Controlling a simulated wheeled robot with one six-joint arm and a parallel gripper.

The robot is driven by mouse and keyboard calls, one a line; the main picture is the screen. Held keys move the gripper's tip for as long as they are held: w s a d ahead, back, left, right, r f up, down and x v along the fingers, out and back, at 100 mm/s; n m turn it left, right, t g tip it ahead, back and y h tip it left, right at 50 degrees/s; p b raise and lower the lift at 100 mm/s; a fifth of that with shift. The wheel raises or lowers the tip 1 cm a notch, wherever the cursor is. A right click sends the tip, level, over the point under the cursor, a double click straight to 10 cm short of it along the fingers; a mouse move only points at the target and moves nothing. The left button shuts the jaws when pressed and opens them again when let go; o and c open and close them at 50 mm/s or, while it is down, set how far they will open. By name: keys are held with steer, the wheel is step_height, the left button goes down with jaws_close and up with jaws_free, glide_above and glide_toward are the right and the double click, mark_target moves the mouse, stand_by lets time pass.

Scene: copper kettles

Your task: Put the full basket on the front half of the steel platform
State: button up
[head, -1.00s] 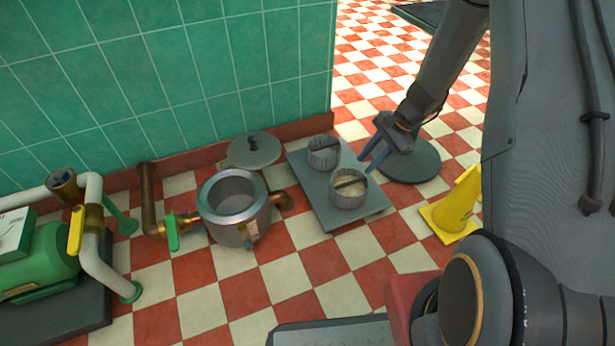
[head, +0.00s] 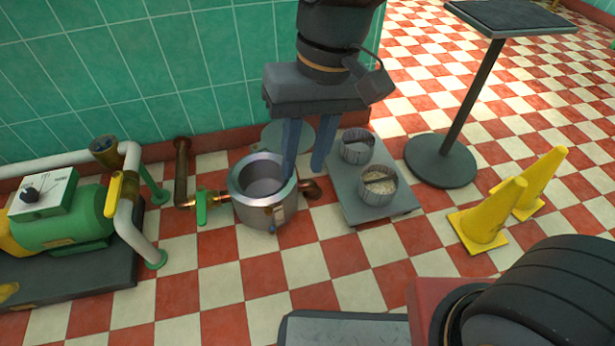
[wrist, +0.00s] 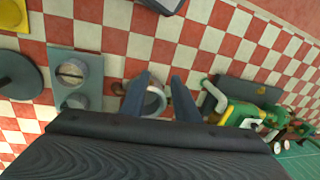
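The full basket (head: 379,186), a round grey tub with pale grainy contents, stands upright on the front part of the low grey steel platform (head: 402,212). A second basket (head: 357,147) stands behind it; its inside looks darker, with no clear contents. In the wrist view the full basket (wrist: 72,72) and the second basket (wrist: 76,102) sit on the platform (wrist: 60,55) left of my fingers. My gripper (head: 306,165) is open and empty, pointing down, left of both baskets in the head view. Its fingers (wrist: 162,82) overlap the kettle in the wrist view.
A steel kettle (head: 264,200) with a pipe and green valve (head: 201,208) stands left of the platform. A round lid (head: 272,137) lies behind it. A green pump (head: 75,215) is far left. A round-based stand (head: 440,162) and yellow cones (head: 485,225) are right.

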steer(key=s+r+n, duration=0.1)
steer(key=s+n, duration=0.2)
steer(key=s, duration=0.3)
steer(key=shift+d+r+t, duration=0.3)
steer(key=shift+d, duration=0.15)
steer(key=shift+r, duration=0.15)
steer(key=shift+d+r+m+p, duration=0.1)
steer(key=shift+r+m+p, duration=0.3)
steer(key=shift+r+p, duration=1)
steer(key=shift+r+p, duration=0.35)
steer(key=shift+p, duration=0.1)
steer(key=d+r+m+p, duration=0.2)
steer(key=d+r+p, duration=0.5)
steer(key=p, duration=0.5)
steer(key=d+r+m+h+p, duration=0.1)
steer(key=d+r+m+p, duration=0.1)
steer(key=d+r+p, duration=0.5)
steer(key=d+r+m+p, duration=0.3)
steer(key=d+r+p, duration=0.3)
steer(key=r+p, duration=0.8)
steer(key=p, duration=0.5)
steer(key=shift+d+r+h, duration=0.35)
steer(key=shift+d+h, duration=0.05)
